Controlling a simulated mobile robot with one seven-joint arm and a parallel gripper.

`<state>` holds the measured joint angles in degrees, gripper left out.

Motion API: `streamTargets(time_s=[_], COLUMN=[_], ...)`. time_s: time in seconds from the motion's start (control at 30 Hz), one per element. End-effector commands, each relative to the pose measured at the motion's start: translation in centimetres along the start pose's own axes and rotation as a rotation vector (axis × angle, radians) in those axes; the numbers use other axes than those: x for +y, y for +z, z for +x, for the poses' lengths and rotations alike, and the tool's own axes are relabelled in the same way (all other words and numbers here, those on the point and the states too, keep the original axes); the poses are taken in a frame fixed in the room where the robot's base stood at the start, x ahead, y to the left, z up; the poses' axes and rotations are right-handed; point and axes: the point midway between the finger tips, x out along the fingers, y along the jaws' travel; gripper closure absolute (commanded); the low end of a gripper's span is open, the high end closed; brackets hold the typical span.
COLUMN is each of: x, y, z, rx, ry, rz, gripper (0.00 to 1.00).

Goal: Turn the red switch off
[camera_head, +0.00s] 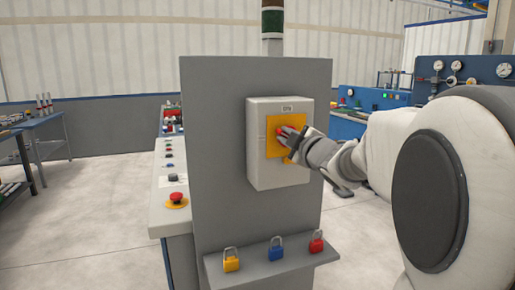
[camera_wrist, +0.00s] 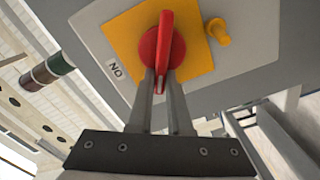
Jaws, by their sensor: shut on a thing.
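The red switch (camera_wrist: 164,40) is a rotary handle on a yellow plate (camera_wrist: 123,33), on the front of a light grey box (camera_head: 257,172). In the head view my gripper (camera_head: 287,138) reaches the yellow plate from the right and hides most of the switch.
The box is fixed to a dark grey panel (camera_head: 220,120). A shelf (camera_head: 272,265) below carries a yellow padlock (camera_head: 231,262), a blue padlock (camera_head: 275,251) and a red padlock (camera_head: 316,243). A red emergency button (camera_head: 177,198) is on the console at left.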

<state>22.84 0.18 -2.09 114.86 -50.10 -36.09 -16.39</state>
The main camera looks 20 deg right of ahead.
Motion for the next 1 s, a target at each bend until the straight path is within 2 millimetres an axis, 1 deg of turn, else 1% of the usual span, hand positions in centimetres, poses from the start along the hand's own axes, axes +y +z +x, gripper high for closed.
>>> streamTargets(time_s=[0.03, 0.3, 0.5, 0.73, 1.0], x=[-0.70, -1.14, -1.36, -1.46, -1.43], y=[0.22, 0.26, 0.40, 0.40, 0.39], z=[0.01, 0.01, 0.01, 0.01, 0.01], rx=[0.002, 0.002, 0.000, 0.001, 0.000], ry=[0.000, 0.001, 0.000, 0.000, -0.001], rz=[-0.045, -0.279, -0.407, -0.497, -0.533], gripper=[1.00, 1.00, 1.00, 1.00, 1.00])
